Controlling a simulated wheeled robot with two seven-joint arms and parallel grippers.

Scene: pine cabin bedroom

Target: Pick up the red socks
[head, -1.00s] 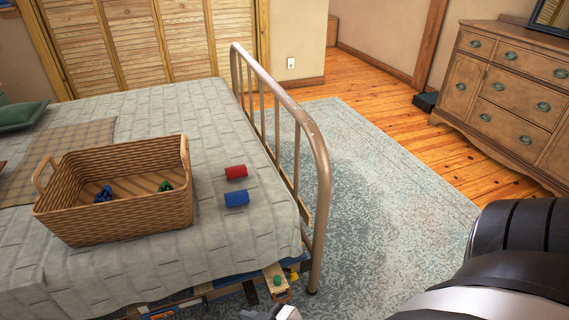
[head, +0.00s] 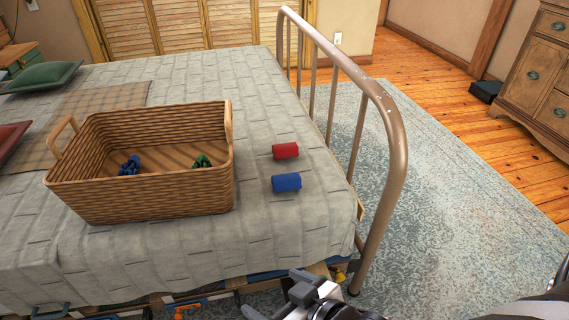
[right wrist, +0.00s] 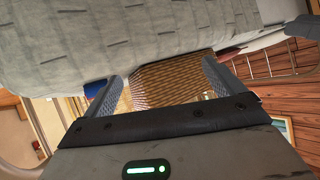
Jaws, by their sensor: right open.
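The red socks (head: 285,151) are a small red roll lying on the grey bedspread, right of the wicker basket and near the bed's metal foot rail. A blue roll (head: 286,182) lies just in front of them, apart. My right gripper (head: 278,294) is at the bottom of the head view, by the bed's near edge, short of both rolls. In the right wrist view its two fingers (right wrist: 160,80) are spread with nothing held between them; the wicker basket shows beyond. I cannot clearly make out the red socks in that view. My left gripper is not in view.
The wicker basket (head: 140,195) stands on the bed with a blue bundle (head: 130,165) and a green bundle (head: 202,162) inside. The curved metal foot rail (head: 392,150) rises right of the red socks. Blue rug (head: 450,170) lies beyond it.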

